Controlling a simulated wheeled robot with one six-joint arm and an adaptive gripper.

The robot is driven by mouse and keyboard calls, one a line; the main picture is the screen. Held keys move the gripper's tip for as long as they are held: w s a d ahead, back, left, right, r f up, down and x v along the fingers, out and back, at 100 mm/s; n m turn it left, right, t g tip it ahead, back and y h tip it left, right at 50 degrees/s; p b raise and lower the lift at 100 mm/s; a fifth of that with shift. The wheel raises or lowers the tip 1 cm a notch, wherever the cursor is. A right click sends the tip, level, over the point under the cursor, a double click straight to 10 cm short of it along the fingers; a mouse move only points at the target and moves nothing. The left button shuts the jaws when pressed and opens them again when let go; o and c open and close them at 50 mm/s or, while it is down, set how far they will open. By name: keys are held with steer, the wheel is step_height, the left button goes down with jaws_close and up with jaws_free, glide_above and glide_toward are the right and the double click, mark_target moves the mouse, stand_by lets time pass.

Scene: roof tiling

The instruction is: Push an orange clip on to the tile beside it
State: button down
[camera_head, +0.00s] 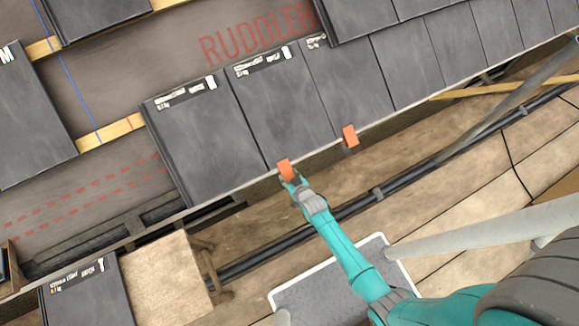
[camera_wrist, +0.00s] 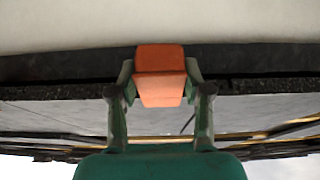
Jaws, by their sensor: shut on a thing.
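My gripper (camera_head: 289,178) is shut on an orange clip (camera_head: 285,168) at the lower edge of the row of dark grey tiles. The held clip (camera_wrist: 160,75) also shows in the wrist view, between the two fingers of my gripper (camera_wrist: 160,85), in front of the dark tile edge (camera_wrist: 70,68). In the head view the clip overlaps the lower edge of a tile (camera_head: 285,110); I cannot tell how far it is seated. A second orange clip (camera_head: 350,135) sits at the tile edge further right, apart from my gripper.
More tiles (camera_head: 345,80) run up to the right. A loose tile (camera_head: 30,115) lies at left, with wooden battens (camera_head: 110,131) showing. Below the eave are a dark pipe (camera_head: 345,212), grey poles (camera_head: 480,225) and a board deck (camera_head: 440,235). A tile stack (camera_head: 88,295) stands at lower left.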

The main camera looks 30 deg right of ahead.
steer(key=shift+w+r, duration=0.3)
steer(key=shift+w, duration=0.15)
stand_by(0.5)
steer(key=shift+c, duration=2.1)
jaws_free()
steer(key=shift+s, duration=0.1)
steer(key=s+r, duration=0.3)
steer(key=r, duration=0.2)
steer(key=shift+s+r, duration=0.3)
steer(key=shift+r, duration=0.1)
